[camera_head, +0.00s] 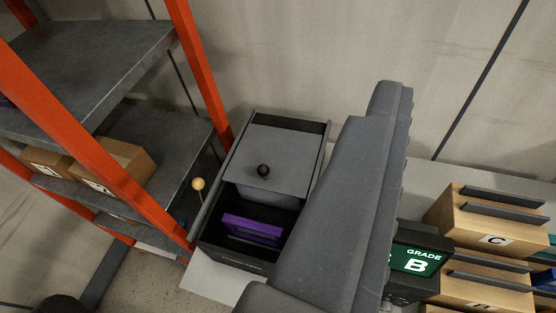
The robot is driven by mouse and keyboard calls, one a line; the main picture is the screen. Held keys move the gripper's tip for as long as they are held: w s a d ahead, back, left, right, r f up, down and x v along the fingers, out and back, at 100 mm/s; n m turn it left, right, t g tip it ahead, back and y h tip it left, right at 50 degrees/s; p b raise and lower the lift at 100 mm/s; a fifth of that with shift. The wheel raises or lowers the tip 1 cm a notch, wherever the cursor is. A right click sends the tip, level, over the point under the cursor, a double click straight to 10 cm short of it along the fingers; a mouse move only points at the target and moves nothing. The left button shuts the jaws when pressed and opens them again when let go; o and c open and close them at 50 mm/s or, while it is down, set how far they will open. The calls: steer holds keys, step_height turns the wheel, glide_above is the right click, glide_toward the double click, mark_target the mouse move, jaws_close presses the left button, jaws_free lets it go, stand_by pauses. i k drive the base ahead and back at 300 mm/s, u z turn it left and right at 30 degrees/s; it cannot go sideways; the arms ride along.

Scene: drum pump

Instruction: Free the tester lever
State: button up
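A dark grey box (212,244) stands in the middle on a pale surface. Its grey sliding lid (282,152) with a black knob (263,171) covers the rear part, and the front part is open. A purple block (252,229) lies inside the open part. A lever with a yellow ball end (198,184) stands at the box's left side; its lower end is hard to see. My gripper (388,100), large and grey, crosses the foreground right of the box. Its finger gap does not show clearly.
An orange-framed shelf rack (187,62) with grey shelves and cardboard boxes (122,164) stands close on the left. Wooden drawers (470,235), one marked C, are at the right. A pale wall is behind.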

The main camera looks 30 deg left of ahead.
mark_target(197, 183)
steer(key=u, duration=1.05)
steer(key=k, duration=0.85)
steer(key=u, duration=0.3)
steer(key=i, duration=0.95)
steer(key=u, duration=0.05)
